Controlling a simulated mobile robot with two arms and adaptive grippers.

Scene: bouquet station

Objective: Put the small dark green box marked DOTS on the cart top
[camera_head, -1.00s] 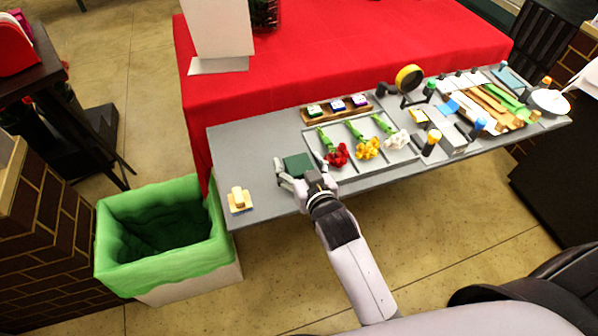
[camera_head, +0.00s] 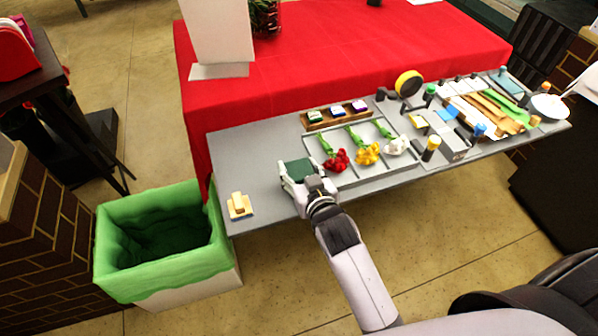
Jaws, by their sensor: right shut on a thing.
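A small dark green box (camera_head: 298,170) is at the front left part of the grey tabletop (camera_head: 240,160), left of the flower tray. Its marking cannot be read from here. My right gripper (camera_head: 301,179) is shut on this box from the near side, and its fingers cover the box's near edge. I cannot tell whether the box rests on the tabletop or is slightly above it. No surface can be clearly made out as a cart top. My left gripper is not in view.
A flower tray (camera_head: 345,181) holds red, yellow and white blooms. A wooden rack (camera_head: 336,124) with small coloured pads is behind it. A yellow-and-cream block (camera_head: 240,206) is at the left corner. A green-lined bin (camera_head: 150,278) stands below left. The tabletop's left part is mostly clear.

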